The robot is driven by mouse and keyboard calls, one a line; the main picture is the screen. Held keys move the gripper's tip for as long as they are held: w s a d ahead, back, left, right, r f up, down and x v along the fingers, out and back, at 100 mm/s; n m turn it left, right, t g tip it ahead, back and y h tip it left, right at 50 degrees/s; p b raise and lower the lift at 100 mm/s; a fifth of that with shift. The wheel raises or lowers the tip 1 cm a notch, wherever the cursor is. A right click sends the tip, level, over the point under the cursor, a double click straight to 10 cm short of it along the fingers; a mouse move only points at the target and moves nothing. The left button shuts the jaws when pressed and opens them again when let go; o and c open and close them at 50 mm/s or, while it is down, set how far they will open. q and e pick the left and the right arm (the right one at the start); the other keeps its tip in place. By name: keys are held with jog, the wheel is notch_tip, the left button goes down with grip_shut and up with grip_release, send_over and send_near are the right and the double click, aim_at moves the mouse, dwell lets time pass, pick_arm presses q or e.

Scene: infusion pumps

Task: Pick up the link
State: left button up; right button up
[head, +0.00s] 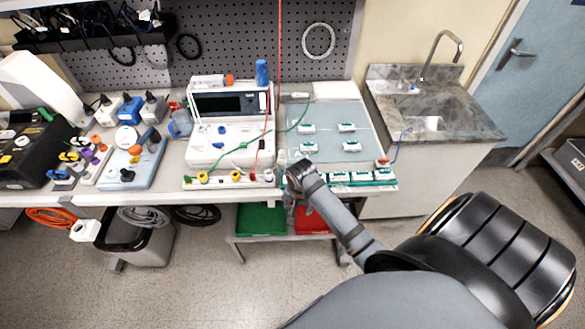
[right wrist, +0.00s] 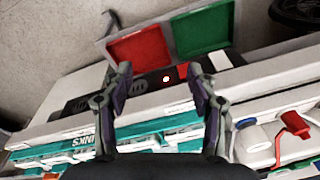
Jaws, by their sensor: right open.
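Several white and teal links are in the head view, and I cannot tell which one the task means. Some stand in a row in a teal rack (head: 385,187) at the table's front right edge. Others, such as one link (head: 306,129), lie on a grey-blue mat (head: 335,114). The rack, lettered "INKS" in the visible part (right wrist: 85,143), is at the lower left of the right wrist view. My right gripper (right wrist: 161,72) is open and empty, its fingers apart over the table's front edge beside the rack. In the head view it is mostly hidden behind my wrist. My left gripper is not in view.
A white infusion pump (head: 230,140) stands left of the mat, with green and red lines near it. A strip with colored knobs (head: 225,182) lies along the front edge. Green (head: 262,220) and red (head: 313,221) bins are below. A sink (head: 430,105) is to the right.

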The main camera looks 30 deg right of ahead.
jog(key=w+d+r+m+g, duration=0.1)
jog(key=w+d+r+m, duration=0.1)
jog(key=w+r+m, duration=0.4)
jog(key=w+d+r+m+g, duration=0.15)
jog(key=w+r+m, duration=0.25)
jog(key=r+m, duration=0.45)
jog(key=shift+n+t+y, duration=0.25)
jog(key=shift+t+y, duration=0.05)
jog(key=shift+t, duration=0.15)
jog(key=f+b, duration=0.4)
jog(key=f, duration=0.1)
jog(key=shift+s+d+f+b, duration=0.15)
jog(key=shift+d+b, duration=0.2)
jog(key=f+b, duration=0.4)
jog(key=f, duration=0.1)
jog(key=shift+s, duration=0.4)
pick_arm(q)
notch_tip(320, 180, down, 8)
pick_arm(e)
jog(key=shift+r, duration=0.1)
grip_shut()
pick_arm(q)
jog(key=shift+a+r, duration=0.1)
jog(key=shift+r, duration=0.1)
pick_arm(e)
jog(key=shift+r, duration=0.1)
